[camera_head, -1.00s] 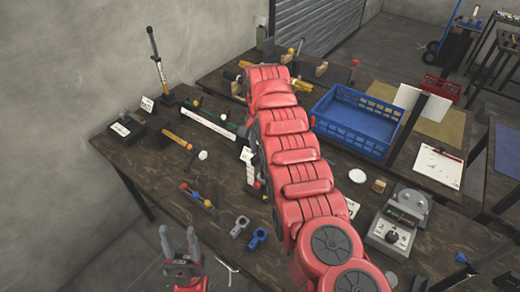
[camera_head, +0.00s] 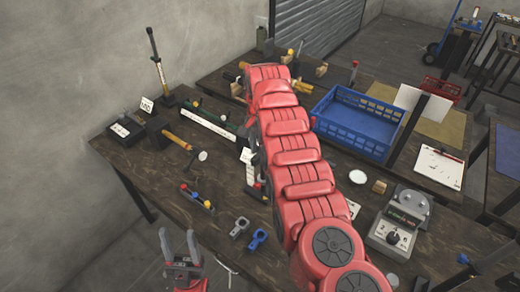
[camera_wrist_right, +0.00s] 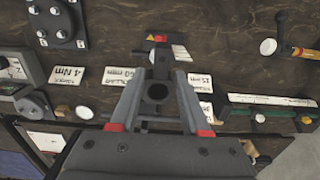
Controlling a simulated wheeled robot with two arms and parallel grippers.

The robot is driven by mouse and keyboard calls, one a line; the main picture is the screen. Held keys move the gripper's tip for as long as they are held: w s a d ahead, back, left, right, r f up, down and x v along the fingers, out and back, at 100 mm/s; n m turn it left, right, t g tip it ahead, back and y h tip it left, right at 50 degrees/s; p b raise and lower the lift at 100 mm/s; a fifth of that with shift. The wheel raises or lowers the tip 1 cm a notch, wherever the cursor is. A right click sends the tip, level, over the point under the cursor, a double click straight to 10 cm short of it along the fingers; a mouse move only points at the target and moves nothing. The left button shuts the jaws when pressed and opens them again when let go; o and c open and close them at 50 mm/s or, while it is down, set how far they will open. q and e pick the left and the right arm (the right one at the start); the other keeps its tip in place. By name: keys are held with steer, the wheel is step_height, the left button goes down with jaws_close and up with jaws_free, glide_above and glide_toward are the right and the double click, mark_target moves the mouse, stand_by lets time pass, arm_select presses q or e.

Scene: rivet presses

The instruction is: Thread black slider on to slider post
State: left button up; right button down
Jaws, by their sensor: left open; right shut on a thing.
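My right gripper (camera_wrist_right: 159,78) is shut on a dark part with a round hole, which looks like the black slider (camera_wrist_right: 157,93). In the right wrist view it is held between the two grey fingers. Just beyond it is a small upright fitting with a red and yellow top (camera_wrist_right: 157,38); I cannot tell if this is the slider post or if the slider touches it. In the head view my right arm hides the right gripper and the slider. My left gripper (camera_head: 180,246) is open and empty, at the front left beside the table edge.
A grey slider-like part (camera_head: 240,227) and a blue one (camera_head: 258,239) lie on the wooden table (camera_head: 160,185). A strip with coloured knobs (camera_head: 197,195) is left of them. A blue crate (camera_head: 357,122) and a grey scale-like device (camera_head: 400,222) are right of my arm.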

steer(key=shift+b, duration=0.4)
steer(key=shift+f, duration=0.15)
stand_by(0.4)
steer(key=shift+f, duration=0.35)
steer(key=shift+f+b, duration=2.7)
steer(key=shift+f, duration=2.5)
steer(key=shift+r, duration=0.25)
steer(key=shift+r+p, duration=0.6)
steer(key=shift+r, duration=0.55)
steer(key=shift+r+p, duration=0.4)
steer(key=shift+r, duration=3.6)
